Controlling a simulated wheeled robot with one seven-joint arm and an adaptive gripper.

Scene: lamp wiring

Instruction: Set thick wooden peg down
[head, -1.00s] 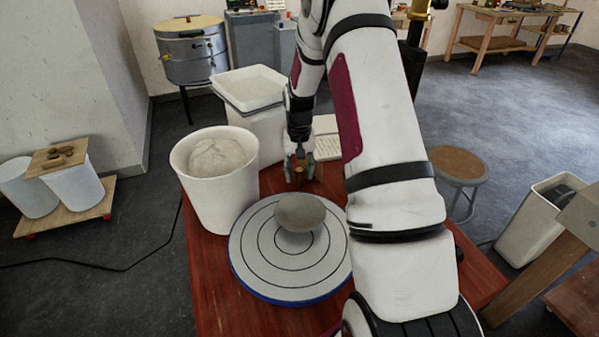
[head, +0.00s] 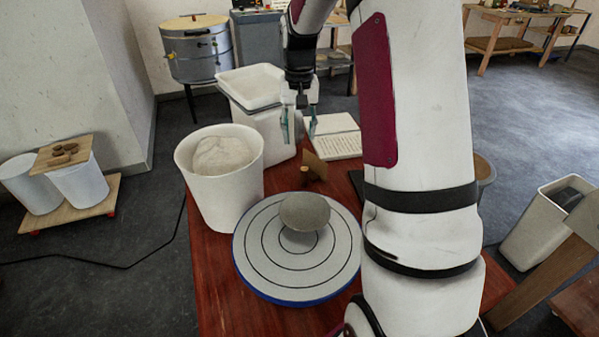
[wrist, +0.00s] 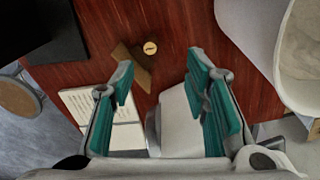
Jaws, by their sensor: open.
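The thick wooden peg (head: 304,174) stands on the red table behind the grey round wheel. Its pale round end (wrist: 150,47) shows from above in the wrist view. A brown flat piece (head: 316,164) is right beside it, and I cannot tell whether the two touch. My gripper (head: 299,125) is open and empty, above the peg and apart from it. In the wrist view the green-padded fingers of my gripper (wrist: 160,70) are spread wide, with the peg beyond their tips.
A white bucket (head: 193,185) with a pale lump stands left of the wheel (head: 260,262), which carries a grey rounded lump (head: 304,211). A white bin (head: 270,121) and an open notebook (head: 340,147) lie behind. Bare red table (head: 215,285) shows at front left.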

